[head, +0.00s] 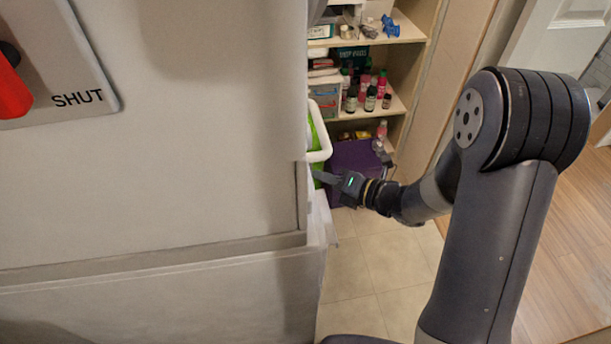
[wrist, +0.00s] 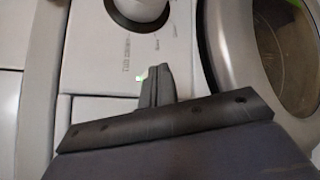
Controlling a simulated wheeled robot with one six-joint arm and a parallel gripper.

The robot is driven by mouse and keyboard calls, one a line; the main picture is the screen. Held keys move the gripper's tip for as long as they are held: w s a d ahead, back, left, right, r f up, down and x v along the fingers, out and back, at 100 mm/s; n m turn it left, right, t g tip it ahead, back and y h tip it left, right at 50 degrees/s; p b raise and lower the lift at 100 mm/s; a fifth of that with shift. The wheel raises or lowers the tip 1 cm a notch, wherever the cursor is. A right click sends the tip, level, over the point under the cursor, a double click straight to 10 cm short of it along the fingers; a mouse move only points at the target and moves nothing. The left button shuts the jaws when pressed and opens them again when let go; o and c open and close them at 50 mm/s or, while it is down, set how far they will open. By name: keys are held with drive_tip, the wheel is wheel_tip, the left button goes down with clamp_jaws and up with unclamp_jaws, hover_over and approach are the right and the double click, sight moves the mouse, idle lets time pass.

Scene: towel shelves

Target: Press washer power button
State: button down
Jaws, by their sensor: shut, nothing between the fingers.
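The washer shows in the wrist view as a pale front panel (wrist: 95,60) with a white dial (wrist: 140,8) at the top and small printed marks below it. A small green light (wrist: 141,79) glows on the panel right beside my gripper (wrist: 157,70). My gripper's fingers are shut with nothing between them, and their tips lie over the panel near the light. I cannot tell whether they touch it. The power button itself is not clearly seen. In the head view my gripper (head: 325,178) reaches left toward the edge of a large white surface, which hides what lies beyond.
The washer's round door (wrist: 285,50) is at the right in the wrist view. In the head view, a white wall panel (head: 180,180) with a "SHUT" sign (head: 60,60) fills the left. Shelves (head: 415,35) with bottles and a purple box (head: 355,165) stand behind my gripper. Tiled floor (head: 370,280) is clear.

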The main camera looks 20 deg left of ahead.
drive_tip(key=shift+s+a+b, duration=0.2)
drive_tip(key=shift+a+b, duration=0.15)
drive_tip(key=shift+b, duration=0.15)
drive_tip(key=shift+s+a+b, duration=0.15)
drive_tip(key=shift+a+b, duration=0.15)
drive_tip(key=shift+b, duration=0.05)
idle(0.5)
idle(0.3)
drive_tip(key=shift+w+d+b, duration=0.3)
drive_tip(key=shift+w+d, duration=0.05)
drive_tip(key=shift+d, duration=0.35)
drive_tip(key=d, duration=0.1)
drive_tip(key=w+d, duration=0.1)
drive_tip(key=d, duration=0.1)
drive_tip(key=w+d, duration=0.1)
drive_tip(key=shift+d+b, duration=0.25)
drive_tip(key=shift+b, duration=0.1)
drive_tip(key=shift+a, duration=0.1)
